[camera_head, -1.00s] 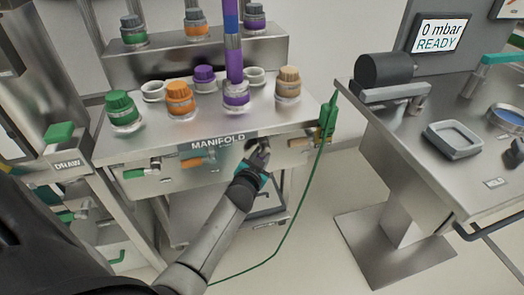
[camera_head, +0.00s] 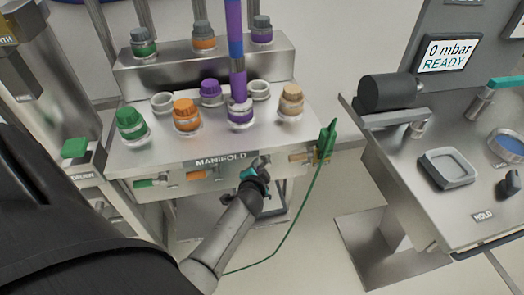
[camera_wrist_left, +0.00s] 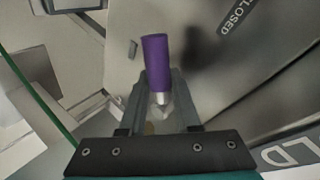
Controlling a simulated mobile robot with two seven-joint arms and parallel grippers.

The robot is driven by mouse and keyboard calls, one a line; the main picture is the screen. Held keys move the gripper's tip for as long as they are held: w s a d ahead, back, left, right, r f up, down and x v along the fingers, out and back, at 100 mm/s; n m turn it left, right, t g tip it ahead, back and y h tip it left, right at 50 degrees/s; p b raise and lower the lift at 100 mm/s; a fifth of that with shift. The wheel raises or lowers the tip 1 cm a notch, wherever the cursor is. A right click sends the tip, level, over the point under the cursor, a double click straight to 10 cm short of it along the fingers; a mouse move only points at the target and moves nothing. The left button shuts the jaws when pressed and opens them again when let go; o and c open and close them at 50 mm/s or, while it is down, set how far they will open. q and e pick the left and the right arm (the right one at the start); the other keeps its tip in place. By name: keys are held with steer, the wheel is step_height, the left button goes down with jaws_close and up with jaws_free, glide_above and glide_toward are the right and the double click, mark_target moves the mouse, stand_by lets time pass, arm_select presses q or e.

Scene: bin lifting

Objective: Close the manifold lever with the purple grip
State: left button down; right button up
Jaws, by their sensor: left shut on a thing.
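The manifold (camera_head: 221,160) is a steel bench with a labelled front face. My left gripper (camera_head: 262,170) is at that face, right of the MANIFOLD label, and covers the purple lever in the head view. In the left wrist view the purple grip (camera_wrist_left: 155,62) stands between the fingers of the left gripper (camera_wrist_left: 160,90), with a metal stem below it. The gripper is shut on it. A CLOSED marking (camera_wrist_left: 238,17) is on the plate to the upper right of the grip. My right gripper is not in view.
Other levers on the face have green (camera_head: 150,183), orange (camera_head: 203,173) and tan (camera_head: 300,157) grips. A green clip (camera_head: 326,142) with a hanging cable is at the right corner. A steel table (camera_head: 410,190) stands to the right, with a floor gap between.

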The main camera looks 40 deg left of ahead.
arm_select(q)
steer(key=shift+s+a+r+m+g+y+p, duration=0.1)
steer(key=shift+r+m+g+y+p, duration=0.5)
steer(key=shift+m+g+p, duration=0.45)
steer(key=shift+s+r+m+g+y+p, duration=0.15)
steer(key=shift+m+g+y+p, duration=0.2)
steer(key=shift+m+g+y, duration=0.25)
steer(key=shift+r, duration=0.1)
steer(key=c, duration=0.9)
jaws_free()
